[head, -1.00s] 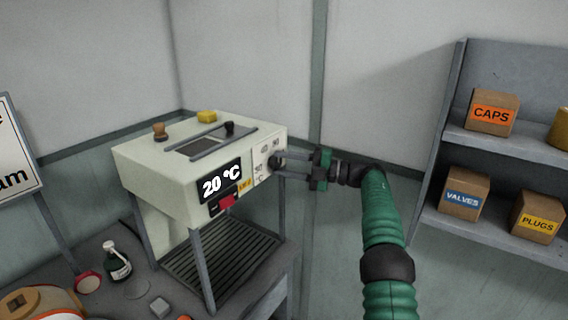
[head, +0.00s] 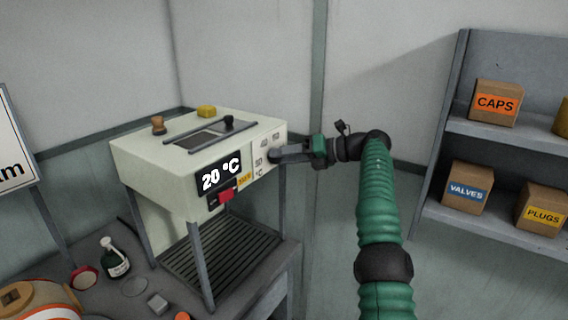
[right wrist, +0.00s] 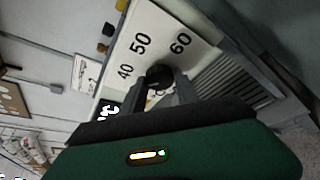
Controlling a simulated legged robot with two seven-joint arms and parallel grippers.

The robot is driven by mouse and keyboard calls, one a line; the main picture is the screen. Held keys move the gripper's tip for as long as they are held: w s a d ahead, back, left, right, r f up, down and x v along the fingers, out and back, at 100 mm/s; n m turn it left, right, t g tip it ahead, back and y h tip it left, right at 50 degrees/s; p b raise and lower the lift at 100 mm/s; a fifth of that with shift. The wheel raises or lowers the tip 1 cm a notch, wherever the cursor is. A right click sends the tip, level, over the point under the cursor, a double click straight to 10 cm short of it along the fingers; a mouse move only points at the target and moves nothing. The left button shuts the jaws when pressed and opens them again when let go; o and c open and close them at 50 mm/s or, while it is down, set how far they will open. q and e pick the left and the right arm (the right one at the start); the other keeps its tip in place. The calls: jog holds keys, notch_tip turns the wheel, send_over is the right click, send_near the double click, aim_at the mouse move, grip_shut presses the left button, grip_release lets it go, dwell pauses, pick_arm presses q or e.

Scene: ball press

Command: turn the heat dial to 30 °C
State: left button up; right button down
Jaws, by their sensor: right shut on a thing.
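The heat dial (head: 273,155) is a dark knob on the right part of the cream press's (head: 150,165) front. The black display (head: 220,174) beside it reads 20 °C. My right gripper (head: 280,154) is shut on the dial, its arm coming from the right. In the right wrist view the dial (right wrist: 159,77) sits between the two fingers, with the printed marks 40, 50 and 60 around it; the lower marks are hidden there. My left gripper is not in view.
A red part (head: 226,194) sits below the display. A shelf (head: 500,140) with boxes is at the right.

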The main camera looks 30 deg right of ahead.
jog(key=n+h+b, duration=0.1)
jog(key=n+b, duration=0.1)
jog(key=b, duration=0.1)
jog(key=n+h+b, duration=0.2)
jog(key=shift+s+a+f+b, duration=0.1)
jog(key=shift+a+f+b, duration=0.05)
jog(key=shift+f+b, duration=0.25)
jog(key=shift+a+r+n+t+h+b, duration=0.1)
jog(key=shift+r+n+t+h+b, duration=0.15)
jog(key=shift+n+b, duration=0.35)
jog(key=shift+r+n+t+h+b, duration=0.15)
jog(key=shift+n+h+b, duration=0.25)
jog(key=shift+b, duration=0.25)
jog(key=c, duration=1.4)
grip_release()
jog(key=o, duration=0.5)
jog(key=shift+f, duration=0.1)
